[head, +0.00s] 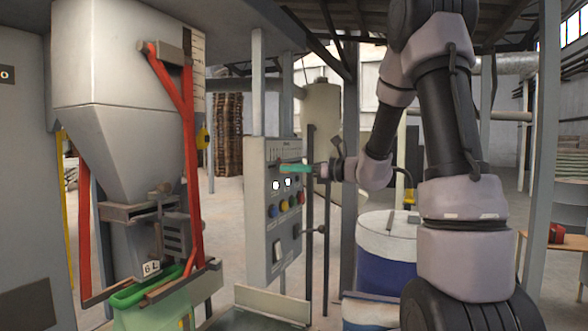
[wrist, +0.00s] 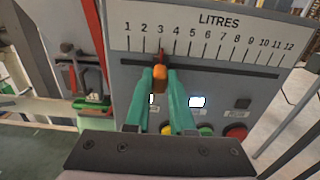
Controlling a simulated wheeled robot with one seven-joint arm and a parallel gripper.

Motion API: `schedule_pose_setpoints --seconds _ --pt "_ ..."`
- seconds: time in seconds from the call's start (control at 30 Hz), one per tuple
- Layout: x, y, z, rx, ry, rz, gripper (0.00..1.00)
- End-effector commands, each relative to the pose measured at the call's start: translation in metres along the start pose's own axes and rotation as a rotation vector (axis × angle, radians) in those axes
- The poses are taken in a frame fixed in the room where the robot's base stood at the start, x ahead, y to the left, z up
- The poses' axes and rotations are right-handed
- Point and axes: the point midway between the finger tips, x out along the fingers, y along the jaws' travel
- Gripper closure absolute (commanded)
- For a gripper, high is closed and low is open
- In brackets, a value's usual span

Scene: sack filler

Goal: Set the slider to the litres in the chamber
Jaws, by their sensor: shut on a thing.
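The slider's orange knob (wrist: 160,73) sits in a dark horizontal slot under the LITRES scale (wrist: 215,38), numbered 1 to 12. Its red pointer (wrist: 162,54) stands at about the 3 mark. My gripper (wrist: 160,80) has its green fingers on both sides of the knob, shut on it. In the head view my gripper (head: 297,168) is at the upper part of the grey control panel (head: 256,215), and the knob is hidden there. The pale chamber (head: 125,115) hangs at the left, with a marked gauge strip (head: 198,60) at its upper right; its level is too small to read.
A card reading "6 L" (head: 151,268) is at the spout above a green sack (head: 150,312). Below the slider are lit displays (head: 276,185) and coloured buttons (head: 285,206). Red bars (head: 192,180) frame the chamber. A blue-and-white drum (head: 385,265) stands right of the panel.

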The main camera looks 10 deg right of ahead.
Motion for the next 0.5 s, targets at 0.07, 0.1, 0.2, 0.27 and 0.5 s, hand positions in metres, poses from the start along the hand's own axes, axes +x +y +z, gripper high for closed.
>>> schedule_pose_setpoints --seconds 0.07,0.1,0.2,0.27,0.5 --pt "0.000 0.013 0.000 0.000 0.000 0.001 1.00" --pt "0.000 0.018 0.001 0.000 0.000 0.001 1.00" --pt "0.000 0.025 0.000 0.000 0.000 0.001 1.00" --pt "0.000 0.025 0.000 -0.001 0.000 0.000 1.00" --pt "0.000 0.025 0.000 0.000 0.000 -0.001 0.63"
